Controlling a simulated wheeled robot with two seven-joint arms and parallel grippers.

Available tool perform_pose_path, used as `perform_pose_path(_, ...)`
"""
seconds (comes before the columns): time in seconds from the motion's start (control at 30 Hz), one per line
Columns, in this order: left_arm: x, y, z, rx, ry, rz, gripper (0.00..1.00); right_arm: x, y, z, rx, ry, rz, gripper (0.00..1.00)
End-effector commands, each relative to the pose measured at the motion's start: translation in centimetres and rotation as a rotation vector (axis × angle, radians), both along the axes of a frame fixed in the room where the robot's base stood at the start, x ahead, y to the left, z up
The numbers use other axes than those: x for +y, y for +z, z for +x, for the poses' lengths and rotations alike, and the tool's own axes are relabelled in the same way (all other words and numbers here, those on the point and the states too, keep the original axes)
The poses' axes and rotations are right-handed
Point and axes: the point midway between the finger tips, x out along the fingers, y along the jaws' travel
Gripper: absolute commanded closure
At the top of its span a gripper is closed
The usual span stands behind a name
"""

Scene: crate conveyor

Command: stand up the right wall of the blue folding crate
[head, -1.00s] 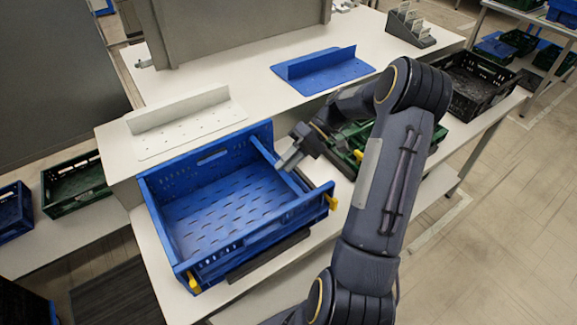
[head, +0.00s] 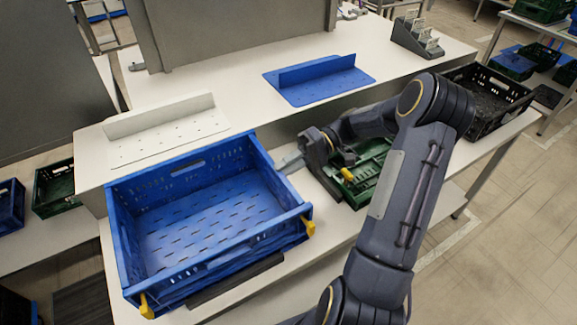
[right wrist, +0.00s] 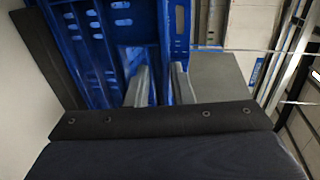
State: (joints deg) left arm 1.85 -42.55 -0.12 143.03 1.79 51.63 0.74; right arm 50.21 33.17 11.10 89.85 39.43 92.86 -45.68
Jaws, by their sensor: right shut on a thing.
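The blue folding crate (head: 222,262) stands on the white table in the head view, with its left, back and front walls up. Its right wall (head: 268,178) looks upright or nearly so, in line with the corners. My right gripper (head: 287,161) reaches this wall from the right, at its upper edge near the back. In the right wrist view, the two grey fingers (right wrist: 159,85) stand on either side of a blue strip of the wall (right wrist: 165,35), shut on it. The fingertips are partly hidden by the wall. My left gripper is not in view.
A green crate (head: 352,192) lies right of the blue crate, partly under my right arm. A black crate (head: 500,98) stands farther right. Behind are a white bracket plate (head: 170,140) and a blue one (head: 320,82) on the raised shelf.

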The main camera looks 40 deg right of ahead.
Motion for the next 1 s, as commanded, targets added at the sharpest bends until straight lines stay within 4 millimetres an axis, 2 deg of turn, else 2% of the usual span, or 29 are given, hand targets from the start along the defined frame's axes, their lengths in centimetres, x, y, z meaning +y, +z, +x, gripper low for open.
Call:
perform_pose_path(0.03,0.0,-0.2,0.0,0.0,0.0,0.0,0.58,-0.4,-1.0,-0.3,0.016,-0.007,-0.018,1.0)
perform_pose_path(0.5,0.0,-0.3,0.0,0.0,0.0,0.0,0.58,-0.3,-1.2,-0.4,0.02,-0.008,-0.015,1.0)
perform_pose_path(0.53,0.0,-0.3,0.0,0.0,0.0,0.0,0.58,-0.3,-1.2,-0.4,0.021,-0.007,-0.014,0.75)
perform_pose_path(0.67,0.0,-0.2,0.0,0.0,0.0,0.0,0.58,-0.3,-1.1,-0.3,0.02,-0.007,-0.014,0.58)
perform_pose_path(0.87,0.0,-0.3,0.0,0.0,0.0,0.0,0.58,-0.7,-1.0,-0.3,0.018,-0.006,-0.014,0.58)
perform_pose_path(1.0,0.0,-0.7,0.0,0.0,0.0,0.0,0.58,-2.7,-0.5,-0.5,0.015,-0.009,-0.014,0.58)
